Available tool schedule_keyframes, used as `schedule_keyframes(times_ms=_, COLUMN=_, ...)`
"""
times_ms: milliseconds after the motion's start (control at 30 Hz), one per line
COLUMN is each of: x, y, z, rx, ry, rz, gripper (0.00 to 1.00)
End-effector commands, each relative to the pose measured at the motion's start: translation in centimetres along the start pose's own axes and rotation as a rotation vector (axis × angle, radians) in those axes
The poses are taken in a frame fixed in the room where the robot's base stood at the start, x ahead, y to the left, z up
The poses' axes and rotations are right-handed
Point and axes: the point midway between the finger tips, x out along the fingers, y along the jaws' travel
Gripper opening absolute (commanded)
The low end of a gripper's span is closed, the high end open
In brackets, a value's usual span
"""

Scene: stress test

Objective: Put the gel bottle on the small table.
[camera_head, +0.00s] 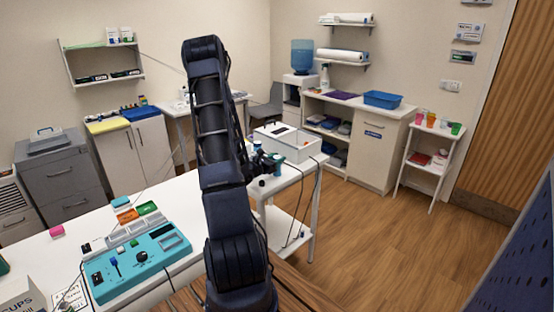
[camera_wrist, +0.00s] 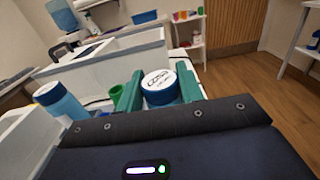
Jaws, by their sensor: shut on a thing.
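My gripper (camera_wrist: 158,92) has green fingers on either side of a round blue container with a white, lettered lid (camera_wrist: 158,80), and is shut on it. Its lower part is hidden, and I cannot read whether it is the gel bottle. A blue bottle with a pale cap (camera_wrist: 60,102) stands apart to the left in the wrist view. In the head view my gripper (camera_head: 268,165) is at the near edge of a small white table with a lower shelf (camera_head: 284,236). Another small white table (camera_head: 437,131) stands at the right by the wall.
A white open box (camera_head: 300,150) stands on the table by my gripper. A long white table with a teal device (camera_head: 135,270) is at the left. Dark cables hang near my gripper. Wooden floor (camera_head: 380,240) is clear at the right.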

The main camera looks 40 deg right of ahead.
Motion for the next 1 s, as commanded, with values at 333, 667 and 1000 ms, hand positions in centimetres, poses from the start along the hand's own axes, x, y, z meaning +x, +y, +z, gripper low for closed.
schedule_keyframes(times_ms=333, x=0.0, y=0.0, z=0.0, rx=0.0, ry=0.0, rz=0.0, gripper=0.58)
schedule_keyframes(times_ms=667, x=-2.2, y=0.1, z=0.3, rx=0.0, ry=0.0, rz=0.003, gripper=0.58)
schedule_keyframes(times_ms=1000, x=-8.7, y=0.1, z=0.2, rx=-0.001, ry=0.001, rz=0.003, gripper=0.58)
